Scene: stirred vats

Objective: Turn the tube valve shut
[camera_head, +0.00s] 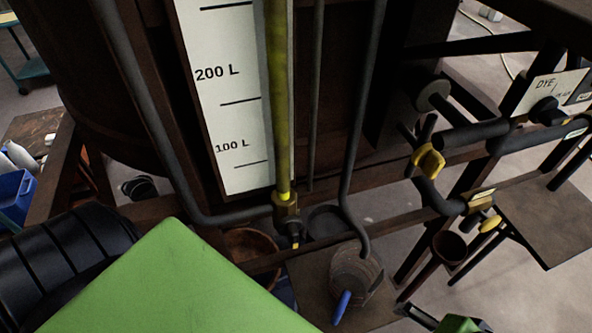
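A brass fitting (286,212) sits at the foot of the yellow-green sight tube (278,90), beside the white level scale (225,100) on the dark vat. I take this fitting to be the tube valve; a short dark stem with a small yellow tip points down from it. Its handle position is not clear. A large green part, which looks like my own arm, fills the lower middle just below the fitting. I see no fingertips of my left gripper.
Dark pipes on the right carry a yellow-handled valve (428,160) and another yellow handle (490,223), near a DYE label (546,88). A brown table (550,215) is at the right, a blue bin (14,197) at the left.

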